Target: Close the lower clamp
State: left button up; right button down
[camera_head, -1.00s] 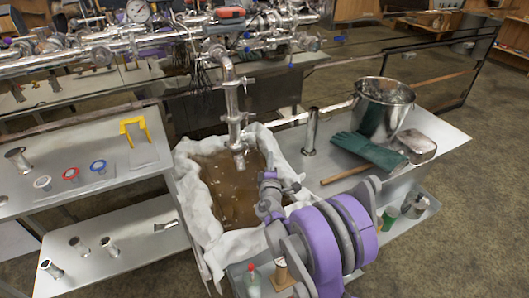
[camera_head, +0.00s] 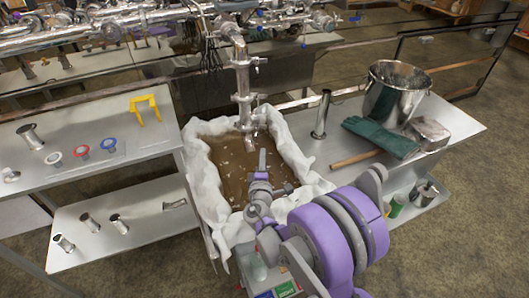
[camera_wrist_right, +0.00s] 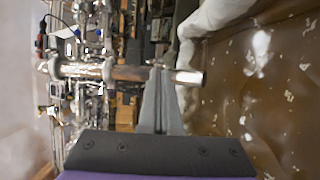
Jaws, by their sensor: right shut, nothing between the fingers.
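A steel pipe (camera_head: 242,75) hangs down over the brown, cloth-lined basin. The lower clamp (camera_head: 247,127) is the fitting near its bottom end. Its latch is too small to tell open or shut. My right gripper (camera_head: 262,152) is shut and empty, just below and to the right of the pipe's end. In the right wrist view the pipe (camera_wrist_right: 130,73) runs across the picture, and the shut fingertips (camera_wrist_right: 159,72) overlap it near its open end, partly hiding the lower clamp. I cannot tell whether they touch. My left gripper is out of view.
The white cloth-lined basin (camera_head: 205,180) surrounds the space under the pipe. On the right bench are a steel bucket (camera_head: 393,95), green gloves (camera_head: 380,137) and an upright steel tube (camera_head: 321,115).

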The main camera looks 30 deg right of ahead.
aim_at(264, 127)
jog(key=x, duration=1.1)
jog(key=shift+w+d, duration=0.2)
jog(key=shift+w, duration=0.1)
jog(key=shift+w+d+p, duration=0.45)
jog(key=shift+w+d, duration=0.35)
jog(key=shift+d, duration=0.15)
